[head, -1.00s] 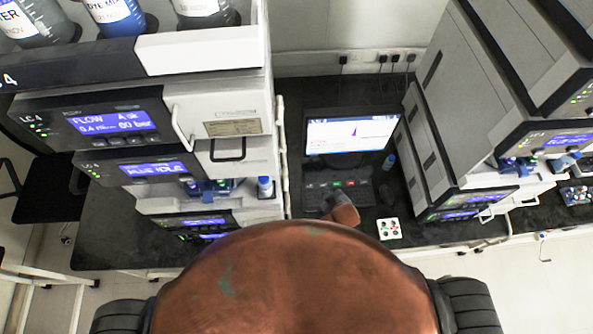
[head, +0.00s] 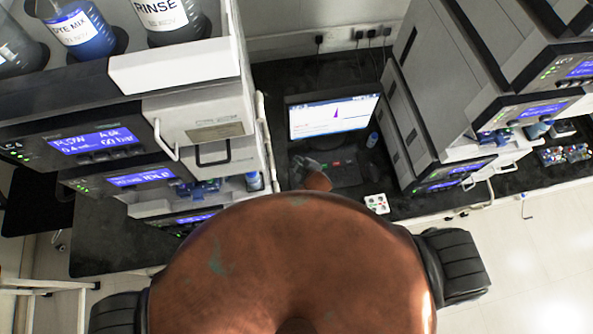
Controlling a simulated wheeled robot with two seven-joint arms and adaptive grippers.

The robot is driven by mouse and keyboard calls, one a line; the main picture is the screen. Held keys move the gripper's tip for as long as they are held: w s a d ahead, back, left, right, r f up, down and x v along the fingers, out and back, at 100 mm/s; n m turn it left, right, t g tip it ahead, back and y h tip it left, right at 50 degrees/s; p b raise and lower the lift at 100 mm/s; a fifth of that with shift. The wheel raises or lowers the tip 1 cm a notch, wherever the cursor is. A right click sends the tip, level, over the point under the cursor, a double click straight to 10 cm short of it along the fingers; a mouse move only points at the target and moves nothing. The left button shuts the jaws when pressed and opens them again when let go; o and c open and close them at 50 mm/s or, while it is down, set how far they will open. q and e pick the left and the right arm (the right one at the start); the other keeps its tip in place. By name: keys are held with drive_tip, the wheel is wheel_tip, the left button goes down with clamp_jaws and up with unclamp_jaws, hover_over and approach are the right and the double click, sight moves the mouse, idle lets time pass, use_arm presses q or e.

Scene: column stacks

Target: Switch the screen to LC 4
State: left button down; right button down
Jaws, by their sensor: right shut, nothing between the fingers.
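The monitor (head: 345,112) stands on the black bench, its screen lit with a white page and a purple peak; its small text is unreadable. A dark keyboard (head: 347,174) with a few coloured keys lies in front of it. My right gripper (head: 299,162) is shut and empty over the keyboard's left part, hiding some keys; I cannot tell whether it touches. My left gripper is not in view. At the left, the upper instrument (head: 35,138) has a blue display reading FLOW and 60 bar; its label is partly unreadable here.
Instrument stacks flank the monitor at left and right (head: 425,95). Bottles (head: 75,30) stand in a tray on the left stack. A small white pad with coloured buttons (head: 377,203) and a small blue bottle (head: 372,139) are right of the keyboard.

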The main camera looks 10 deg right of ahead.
wheel_tip(320, 180, down, 6)
drive_tip(key=b, duration=0.6)
drive_tip(key=shift+f, duration=0.1)
drive_tip(key=shift+f+b, duration=0.75)
drive_tip(key=shift+f, duration=0.25)
drive_tip(key=shift+f, duration=0.1)
drive_tip(key=shift+f, duration=0.3)
drive_tip(key=shift+f, duration=0.45)
idle(0.7)
drive_tip(key=shift+r, duration=0.1)
drive_tip(key=shift+r+p, duration=0.8)
